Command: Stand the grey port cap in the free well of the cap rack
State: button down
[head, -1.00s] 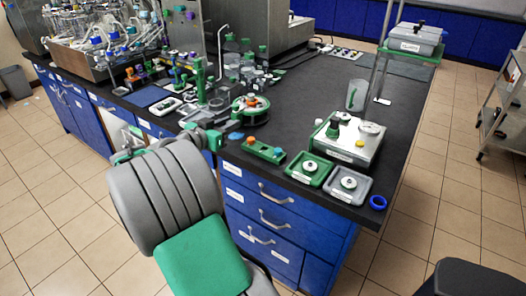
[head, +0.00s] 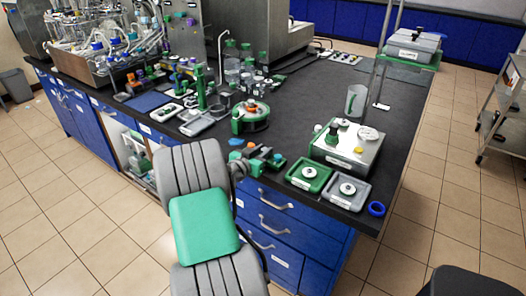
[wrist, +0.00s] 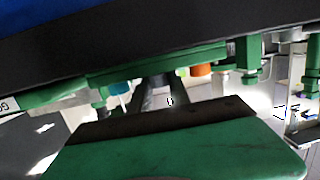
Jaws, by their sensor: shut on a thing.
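The cap rack (head: 278,162) is the small green block at the front edge of the black bench, left of the green tray. The wrist view shows the orange cap (wrist: 202,70) and blue cap (wrist: 121,87) beyond my gripper (wrist: 165,92).
A green tray (head: 291,182) and a grey tray (head: 330,197) with white-topped pieces lie right of the rack. A steel box (head: 365,161) stands behind them. A green-and-orange reel (head: 250,128) stands behind the rack. A blue ring (head: 376,209) lies at the right corner.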

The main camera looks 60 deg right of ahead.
jog(key=shift+f+b, duration=0.55)
jog(key=shift+b, duration=0.1)
jog(key=shift+a+f+b, duration=0.15)
jog(key=shift+f+b, duration=0.15)
jog(key=c, duration=1.3)
grip_release()
jog(key=shift+p, duration=0.35)
jog(key=shift+o, duration=0.5)
jog(key=shift+r+p, duration=0.4)
jog(key=shift+p, duration=0.1)
jog(key=r+b+v, duration=0.1)
jog(key=v, duration=1.1)
jog(key=w+a+f+n+t+y, duration=0.25)
jog(key=w+a+n+y, duration=0.2)
jog(key=a, duration=0.55)
jog(key=w+a+f+n+t+y, duration=0.25)
jog(key=w+a+y, duration=0.2)
jog(key=a, duration=0.45)
jog(key=s+a+n+y, duration=0.2)
jog(key=a+n, duration=0.2)
jog(key=a, duration=0.4)
jog(key=s+a+n+g+y, duration=0.1)
jog(key=a+n, duration=0.3)
jog(key=a, duration=0.5)
jog(key=s+a+n+y, duration=0.3)
jog(key=a+n+y, duration=0.1)
jog(key=a, duration=0.5)
jog(key=shift+r, duration=0.35)
